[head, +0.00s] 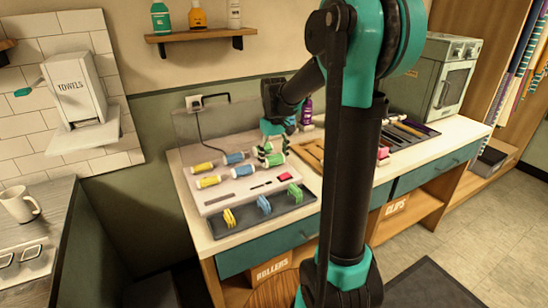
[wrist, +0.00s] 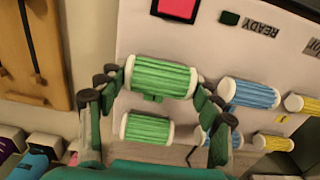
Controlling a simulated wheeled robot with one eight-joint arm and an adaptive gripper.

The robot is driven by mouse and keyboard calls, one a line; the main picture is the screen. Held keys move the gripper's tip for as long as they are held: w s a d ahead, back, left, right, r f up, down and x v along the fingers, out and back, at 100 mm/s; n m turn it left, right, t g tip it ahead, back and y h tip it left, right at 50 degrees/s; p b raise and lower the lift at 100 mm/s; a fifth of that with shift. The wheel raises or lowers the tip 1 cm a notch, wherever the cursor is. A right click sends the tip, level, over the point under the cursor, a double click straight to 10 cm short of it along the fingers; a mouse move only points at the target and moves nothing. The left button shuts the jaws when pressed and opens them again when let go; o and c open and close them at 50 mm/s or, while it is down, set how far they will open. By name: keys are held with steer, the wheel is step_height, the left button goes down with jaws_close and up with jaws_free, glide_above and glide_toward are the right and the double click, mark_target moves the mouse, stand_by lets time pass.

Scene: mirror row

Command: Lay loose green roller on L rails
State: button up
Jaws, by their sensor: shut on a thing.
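My gripper (head: 270,149) is over the right end of the white roller panel (head: 222,197). In the wrist view my gripper (wrist: 160,82) has its fingertips closed at the two white ends of a green roller (wrist: 163,79). This roller lies level, and a small green piece shows just under its edge. A second green roller (wrist: 147,129) is behind it, between the fingers in the picture but apart from the tips. In the head view the front green roller (head: 275,160) is partly covered by my fingers. I cannot make out the L rails, or whether the held roller touches anything below.
Blue rollers (head: 242,171) and yellow rollers (head: 208,182) stand in pairs to the left. A dark tray (head: 245,222) with yellow, blue and green clips lies in front. A wooden holder (head: 309,154) stands right of the panel. A clear guard rises behind.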

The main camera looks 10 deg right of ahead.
steer(key=o, duration=1.2)
steer(key=shift+o, duration=0.2)
steer(key=shift+o, duration=1.3)
steer(key=shift+r, duration=0.1)
steer(key=shift+r, duration=3.4)
